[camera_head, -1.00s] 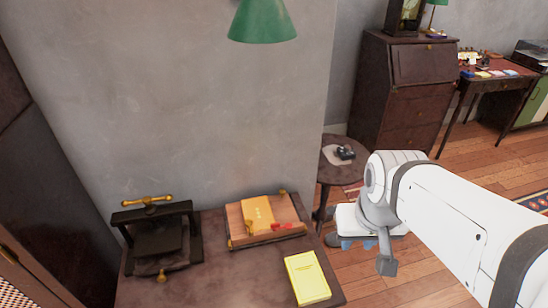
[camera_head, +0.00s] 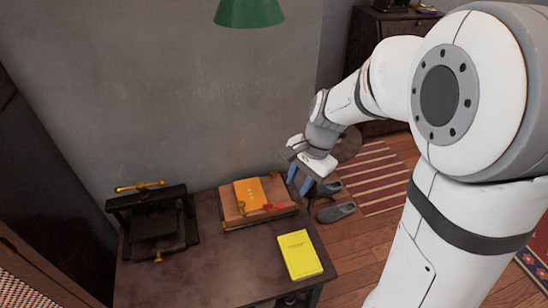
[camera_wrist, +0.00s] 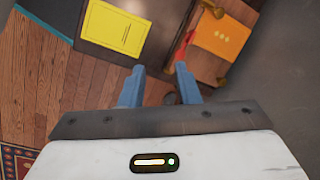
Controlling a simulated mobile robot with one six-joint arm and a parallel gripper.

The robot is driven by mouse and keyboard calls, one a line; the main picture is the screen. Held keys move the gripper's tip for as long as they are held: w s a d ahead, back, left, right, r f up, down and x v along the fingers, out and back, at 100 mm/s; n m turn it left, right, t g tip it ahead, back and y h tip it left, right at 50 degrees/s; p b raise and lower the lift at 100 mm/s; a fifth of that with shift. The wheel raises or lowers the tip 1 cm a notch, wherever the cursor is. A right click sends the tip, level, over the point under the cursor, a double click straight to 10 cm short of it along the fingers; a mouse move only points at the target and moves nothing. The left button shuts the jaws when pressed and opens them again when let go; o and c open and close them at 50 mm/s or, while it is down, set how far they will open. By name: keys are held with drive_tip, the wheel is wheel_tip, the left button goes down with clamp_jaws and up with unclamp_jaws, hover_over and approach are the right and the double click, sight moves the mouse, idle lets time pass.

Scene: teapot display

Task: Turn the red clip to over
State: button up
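The red clip (camera_head: 268,207) is a small red piece at the front right of a wooden board (camera_head: 229,214), beside an orange book (camera_head: 250,193) lying on that board. In the wrist view the red clip (camera_wrist: 184,46) shows at the left edge of the orange book (camera_wrist: 222,36), beyond my right finger. Which way the clip is turned is too small to tell. My gripper (camera_head: 298,181) is above and to the right of the board, near the table's right side. In the wrist view its two blue fingers (camera_wrist: 159,74) are apart with nothing between them.
A yellow book (camera_head: 299,254) lies at the right of the dark table (camera_head: 213,272). A black press with a brass handle (camera_head: 156,222) stands at the left. A green lamp shade (camera_head: 249,12) hangs above. Slippers (camera_head: 337,212) and a striped rug (camera_head: 373,178) are on the floor.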

sight(266, 207)
drive_tip(key=w+a+f+m, duration=0.2)
drive_tip(key=f, duration=0.3)
drive_tip(key=w+a+f+m+y, duration=0.1)
drive_tip(key=w+a+f+m, duration=0.1)
drive_tip(key=f, duration=0.2)
drive_tip(key=w+a+f+m+g+p, duration=0.1)
drive_tip(key=w+a+f, duration=0.1)
drive_tip(key=f, duration=0.3)
drive_tip(key=shift+w+a+f+m+y, duration=0.1)
drive_tip(key=shift+a+f+m+y, duration=0.2)
drive_tip(key=shift+a+m, duration=0.15)
drive_tip(key=shift+r, duration=0.1)
clamp_jaws()
